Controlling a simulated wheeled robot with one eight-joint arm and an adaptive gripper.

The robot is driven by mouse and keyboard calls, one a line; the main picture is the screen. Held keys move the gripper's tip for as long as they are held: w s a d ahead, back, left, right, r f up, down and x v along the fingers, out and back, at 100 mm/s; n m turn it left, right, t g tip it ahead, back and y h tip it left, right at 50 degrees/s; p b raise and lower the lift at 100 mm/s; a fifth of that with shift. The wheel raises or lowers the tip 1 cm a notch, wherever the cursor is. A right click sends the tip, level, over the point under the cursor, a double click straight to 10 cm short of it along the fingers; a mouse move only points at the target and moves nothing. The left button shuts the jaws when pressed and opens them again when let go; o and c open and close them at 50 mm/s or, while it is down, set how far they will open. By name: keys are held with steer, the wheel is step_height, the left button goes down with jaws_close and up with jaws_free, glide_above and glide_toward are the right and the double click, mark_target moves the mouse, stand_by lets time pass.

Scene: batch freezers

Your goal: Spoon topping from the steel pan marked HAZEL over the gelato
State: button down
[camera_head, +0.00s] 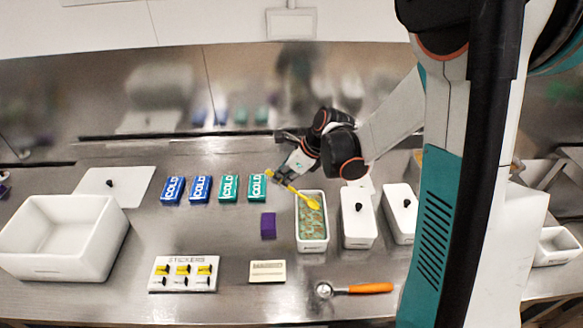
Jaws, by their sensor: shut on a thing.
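The gelato (312,224) is green with brown patches and fills a long white tub (313,247) at the middle of the counter. My gripper (277,176) is shut on the handle of a yellow spoon (300,194), just behind and left of the tub. The spoon's bowl end is over the far part of the gelato. I cannot tell whether it carries topping, or whether it touches the gelato. No pan with a readable HAZEL mark shows; my arm hides part of the right side.
Two lidded white tubs (358,234) (400,226) stand right of the gelato. A scoop (363,289) lies in front. A purple block (268,226), COLD packs (200,189), a sticker board (183,281) and a big white box (64,250) are to the left. Steel pans (566,172) show far right.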

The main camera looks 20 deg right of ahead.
steer(key=w+a+f+g+h, duration=0.1)
steer(key=a+f+g+h+b, duration=0.1)
steer(key=g+h, duration=0.1)
steer(key=shift+w+f+h, duration=0.1)
steer(key=shift+w+h, duration=0.2)
steer(key=shift+w, duration=0.05)
steer(key=shift+w+a, duration=0.1)
stand_by(1.2)
